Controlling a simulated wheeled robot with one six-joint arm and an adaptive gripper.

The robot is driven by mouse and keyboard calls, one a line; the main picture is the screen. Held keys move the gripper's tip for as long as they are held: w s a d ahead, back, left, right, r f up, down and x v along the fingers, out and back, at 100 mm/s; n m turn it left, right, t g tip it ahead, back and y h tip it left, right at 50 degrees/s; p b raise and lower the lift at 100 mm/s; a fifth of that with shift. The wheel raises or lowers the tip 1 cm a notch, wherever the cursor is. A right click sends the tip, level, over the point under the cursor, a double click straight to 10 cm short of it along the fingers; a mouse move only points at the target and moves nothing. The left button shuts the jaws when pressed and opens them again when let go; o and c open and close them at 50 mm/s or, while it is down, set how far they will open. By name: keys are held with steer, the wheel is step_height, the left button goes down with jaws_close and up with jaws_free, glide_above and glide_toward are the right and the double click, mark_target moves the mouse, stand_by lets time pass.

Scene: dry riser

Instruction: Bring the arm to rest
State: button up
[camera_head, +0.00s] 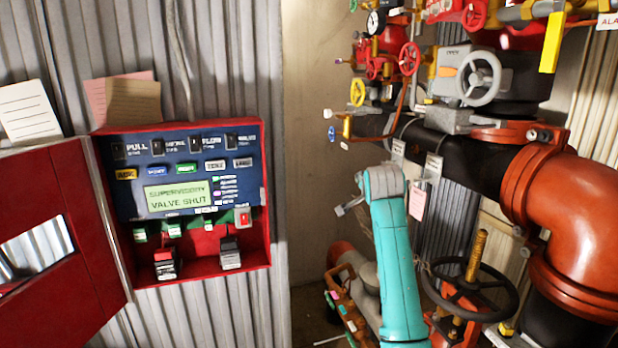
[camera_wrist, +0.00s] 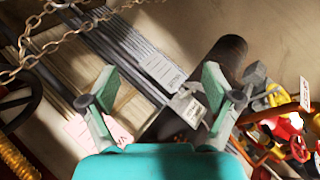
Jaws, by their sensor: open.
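My gripper shows in the wrist view (camera_wrist: 160,84) with its two teal fingers spread wide and nothing between them. Beyond the fingers are a dark pipe, a hanging white tag (camera_wrist: 188,106) and corrugated metal. Whether the fingers touch any of these cannot be told, but no contact shows. In the head view my teal arm rises from the bottom centre, bends at the top in front of the pipework, and the gripper is mostly hidden behind it.
A black handwheel (camera_head: 470,291) and a large red pipe elbow (camera_head: 575,215) stand close right of the arm. Coloured valves (camera_head: 410,58) are above. A chain (camera_wrist: 60,40) hangs nearby.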

steer(key=s+f+n, duration=0.2)
steer(key=s+f, duration=0.3)
steer(key=f, duration=0.7)
steer(key=s+f+n, duration=0.1)
steer(key=s+f, duration=0.4)
steer(key=f, duration=0.8)
steer(key=s+d+f+n+t+y, duration=0.1)
steer(key=s+f+n, duration=0.1)
steer(key=s+f, duration=0.7)
steer(key=s+f+n, duration=0.1)
steer(key=s+f, duration=0.6)
steer(key=s, duration=0.4)
steer(key=s+f+n, duration=0.2)
steer(key=s+n, duration=0.1)
steer(key=s, duration=2.3)
steer(key=s+r+n, duration=0.1)
steer(key=s+r, duration=0.5)
steer(key=s, duration=0.4)
steer(key=s+r+n+t, duration=0.1)
steer(key=s+r+n, duration=0.1)
steer(key=s+r, duration=0.4)
steer(key=s+d, duration=0.1)
steer(key=s, duration=0.3)
steer(key=shift+r, duration=0.25)
